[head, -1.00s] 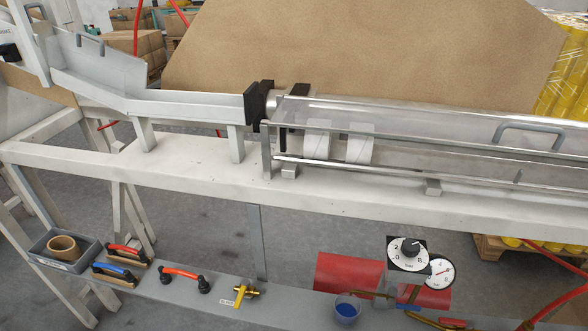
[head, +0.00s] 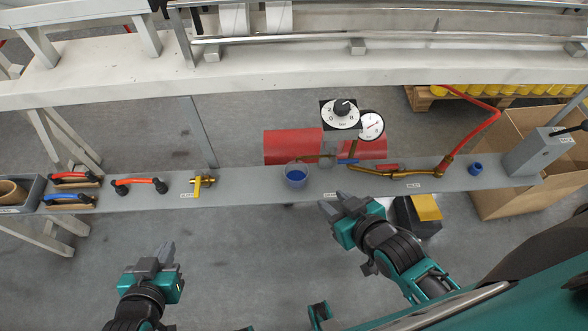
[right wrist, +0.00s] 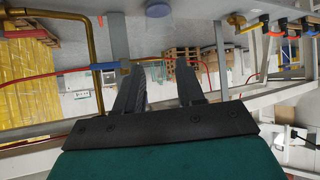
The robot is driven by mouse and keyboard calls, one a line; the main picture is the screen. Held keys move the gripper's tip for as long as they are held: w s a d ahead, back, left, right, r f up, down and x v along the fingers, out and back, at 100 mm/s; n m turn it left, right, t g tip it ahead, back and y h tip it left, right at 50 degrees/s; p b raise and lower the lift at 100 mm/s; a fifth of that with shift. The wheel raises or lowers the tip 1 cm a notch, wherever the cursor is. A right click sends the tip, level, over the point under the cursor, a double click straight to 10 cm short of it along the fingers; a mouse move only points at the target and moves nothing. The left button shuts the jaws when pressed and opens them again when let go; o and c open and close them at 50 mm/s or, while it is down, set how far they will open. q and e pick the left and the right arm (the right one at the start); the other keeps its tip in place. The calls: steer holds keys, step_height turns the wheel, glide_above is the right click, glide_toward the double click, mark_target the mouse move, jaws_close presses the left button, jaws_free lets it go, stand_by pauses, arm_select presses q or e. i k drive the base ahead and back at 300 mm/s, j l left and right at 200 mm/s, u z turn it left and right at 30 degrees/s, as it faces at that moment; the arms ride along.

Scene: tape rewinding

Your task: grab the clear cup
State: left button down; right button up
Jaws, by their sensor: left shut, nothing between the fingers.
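The clear cup (head: 295,176), with blue inside, stands upright on the narrow grey shelf (head: 240,192) in the middle of the head view. A blue round shape (right wrist: 158,9) at the top of the right wrist view appears to be part of it. My right gripper (head: 331,201) is open and empty, a little right of the cup and nearer to me, apart from it. Its parted fingers (right wrist: 158,75) also show in the right wrist view. My left gripper (head: 160,256) is shut and empty, low at the left, in front of the shelf.
A yellow-handled brass valve (head: 200,186) and a red-handled tool (head: 139,186) lie left of the cup. Right of it are a dial (head: 341,113), a gauge (head: 371,125) and brass piping (head: 405,173). A blue item (head: 476,169) stands farther right. A red cylinder (head: 292,146) is behind.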

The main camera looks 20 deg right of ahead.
mark_target(296, 174)
steer(key=i+j+z, duration=0.2)
steer(key=j, duration=0.2)
steer(key=j+z, duration=0.2)
steer(key=j, duration=0.25)
steer(key=i+j+z, duration=0.2)
steer(key=j, duration=0.25)
steer(key=k, duration=0.05)
